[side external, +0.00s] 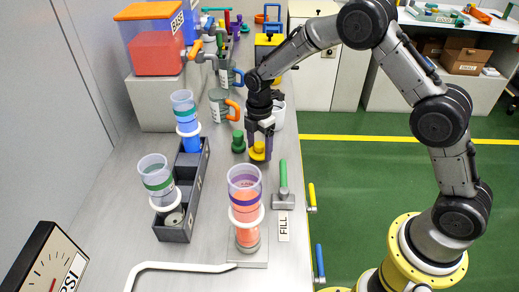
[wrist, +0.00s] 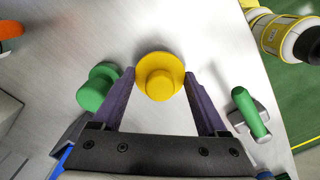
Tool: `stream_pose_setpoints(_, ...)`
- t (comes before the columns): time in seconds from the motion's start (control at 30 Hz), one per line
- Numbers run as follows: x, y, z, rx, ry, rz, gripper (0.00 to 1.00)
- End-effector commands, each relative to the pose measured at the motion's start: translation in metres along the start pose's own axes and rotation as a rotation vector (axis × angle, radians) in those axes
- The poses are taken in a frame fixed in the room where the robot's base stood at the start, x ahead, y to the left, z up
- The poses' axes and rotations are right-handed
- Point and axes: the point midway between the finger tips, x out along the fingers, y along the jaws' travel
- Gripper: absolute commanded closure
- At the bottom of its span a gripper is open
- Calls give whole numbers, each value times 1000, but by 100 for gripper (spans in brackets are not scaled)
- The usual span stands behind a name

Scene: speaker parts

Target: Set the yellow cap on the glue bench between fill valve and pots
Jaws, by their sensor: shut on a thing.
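The yellow cap (side external: 258,151) is round with a wide rim and a raised knob; it also shows in the wrist view (wrist: 160,78). My gripper (side external: 260,155) is shut on it, with one purple finger on each side (wrist: 158,88). The cap is at or just above the bench (side external: 120,215); I cannot tell if it touches. The green-handled fill valve (side external: 283,190), by a FILL label, is in front of and right of the cap.
A green cap (side external: 238,143) stands close left of my gripper, also in the wrist view (wrist: 98,88). A dark tray (side external: 175,232) holds clear banded cylinders at left. Another banded cylinder (side external: 246,205) stands in front. The bench's right edge drops to a green floor (side external: 390,170).

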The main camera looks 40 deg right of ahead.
Motion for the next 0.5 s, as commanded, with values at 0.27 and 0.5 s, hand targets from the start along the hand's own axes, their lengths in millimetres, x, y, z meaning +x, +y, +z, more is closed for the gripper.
stream_pose_setpoints(0.27, 12, 0, 0, 0, 0, 2, 77)
stream_pose_setpoints(0.5, 15, 0, 0, 0, 0, 1, 19)
